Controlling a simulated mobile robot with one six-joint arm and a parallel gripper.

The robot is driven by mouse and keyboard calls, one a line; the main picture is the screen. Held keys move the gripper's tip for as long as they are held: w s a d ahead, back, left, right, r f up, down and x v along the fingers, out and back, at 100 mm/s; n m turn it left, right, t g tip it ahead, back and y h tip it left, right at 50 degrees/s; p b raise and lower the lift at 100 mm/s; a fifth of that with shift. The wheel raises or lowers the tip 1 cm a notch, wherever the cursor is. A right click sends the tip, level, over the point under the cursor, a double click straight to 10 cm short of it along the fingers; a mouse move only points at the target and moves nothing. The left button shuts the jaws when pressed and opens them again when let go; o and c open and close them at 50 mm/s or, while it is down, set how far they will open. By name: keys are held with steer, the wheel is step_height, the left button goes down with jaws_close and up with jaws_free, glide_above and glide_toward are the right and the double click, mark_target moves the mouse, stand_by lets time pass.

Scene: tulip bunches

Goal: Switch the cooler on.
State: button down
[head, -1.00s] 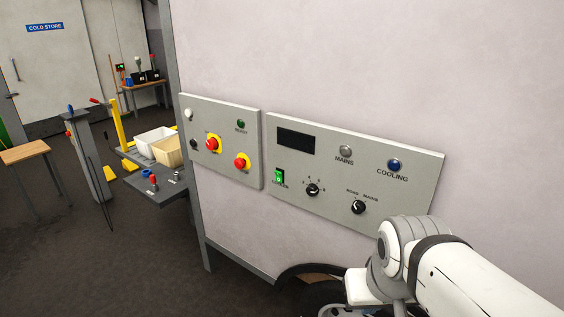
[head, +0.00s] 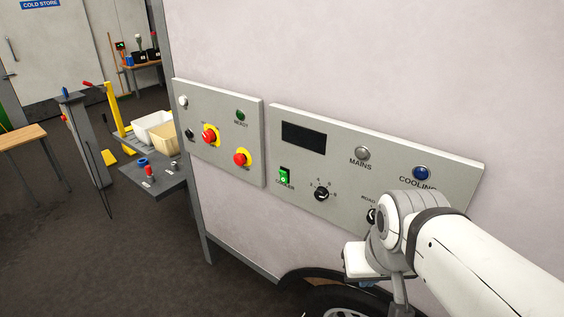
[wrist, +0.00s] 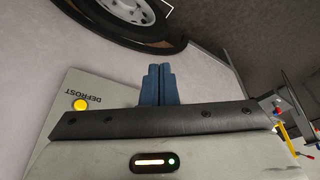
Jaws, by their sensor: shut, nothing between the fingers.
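The panel's display (head: 303,138) is dark. The COOLING lamp (head: 421,173) is dark blue, and whether it is lit is unclear. My gripper's blue fingers (wrist: 157,75) are shut and empty in the wrist view, pointing towards a pale wall and wheel. The cooler switch is not in the wrist view.
A rotary knob (head: 322,194) is right of the switch; my arm partly covers the road/mains knob (head: 371,216). A second panel (head: 220,165) with red buttons is at the left. A wheel (wrist: 130,20) and a DEFROST panel (wrist: 70,110) show in the wrist view.

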steer(key=w+a+f+n+t+y+b, duration=0.1)
steer(key=w+a+f+n+t+b, duration=0.1)
steer(key=w, duration=0.3)
steer(key=w+a+f+n+t+b, duration=0.1)
steer(key=w+a+f+n+b, duration=0.15)
steer(key=w, duration=0.35)
steer(key=n+t+y+b, duration=0.2)
steer(key=n+t+b, duration=0.8)
steer(key=t+b, duration=0.35)
glide_toward(284, 176)
steer(key=a+f, duration=0.2)
steer(key=a, duration=0.7)
steer(key=shift+s+d+p, duration=0.2)
steer(key=shift+s+p, duration=0.1)
steer(key=shift+p, duration=0.2)
steer(key=shift+w, duration=0.1)
steer(key=w+d+r+p, duration=0.3)
steer(key=w+d, duration=0.2)
steer(key=w, duration=0.1)
steer(key=shift+w+y, duration=0.2)
steer(key=shift+y, duration=0.1)
